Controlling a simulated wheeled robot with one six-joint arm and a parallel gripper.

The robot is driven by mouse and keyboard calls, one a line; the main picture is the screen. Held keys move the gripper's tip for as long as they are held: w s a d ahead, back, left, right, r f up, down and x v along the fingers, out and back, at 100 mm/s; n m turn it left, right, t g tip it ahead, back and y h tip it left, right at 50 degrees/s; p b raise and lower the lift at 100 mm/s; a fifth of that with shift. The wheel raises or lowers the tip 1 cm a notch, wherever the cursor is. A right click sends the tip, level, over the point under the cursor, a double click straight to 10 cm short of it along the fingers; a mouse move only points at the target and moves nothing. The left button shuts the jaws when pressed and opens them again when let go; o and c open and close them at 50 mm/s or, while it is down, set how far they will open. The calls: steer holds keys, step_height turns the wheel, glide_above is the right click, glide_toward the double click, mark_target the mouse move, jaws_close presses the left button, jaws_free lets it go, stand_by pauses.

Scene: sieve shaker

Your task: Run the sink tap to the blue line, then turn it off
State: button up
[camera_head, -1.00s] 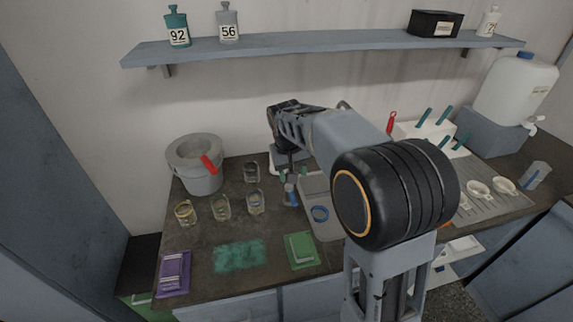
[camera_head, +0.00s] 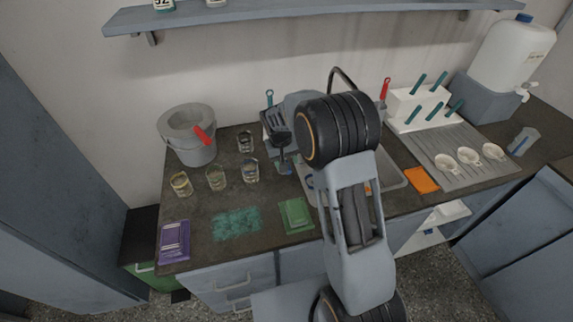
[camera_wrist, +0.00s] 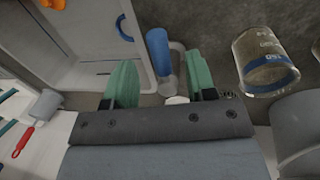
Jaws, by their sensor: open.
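The sink (camera_head: 393,181) is a grey basin in the counter, partly hidden behind my arm. A dark curved spout (camera_head: 341,72) rises behind my arm. In the wrist view, the sink (camera_wrist: 86,62) is at the upper left, with a blue curved mark (camera_wrist: 125,28) at its edge. A blue cylindrical handle (camera_wrist: 157,48) on a grey piece stands beside the sink. My gripper (camera_wrist: 162,82) is open, its green fingers on either side of the space just short of the blue handle. In the head view my gripper (camera_head: 284,167) is low over the counter, left of the sink.
A glass beaker with a blue band (camera_wrist: 268,68) stands right of the fingers. Several beakers (camera_head: 216,178) and a grey bucket (camera_head: 188,146) are on the left. A green pad (camera_head: 296,214), an orange cloth (camera_head: 421,180) and a drainboard with cups (camera_head: 440,150) lie around.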

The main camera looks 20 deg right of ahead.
steer(key=shift+d+f, duration=0.2)
steer(key=shift+f, duration=1.1)
jaws_close()
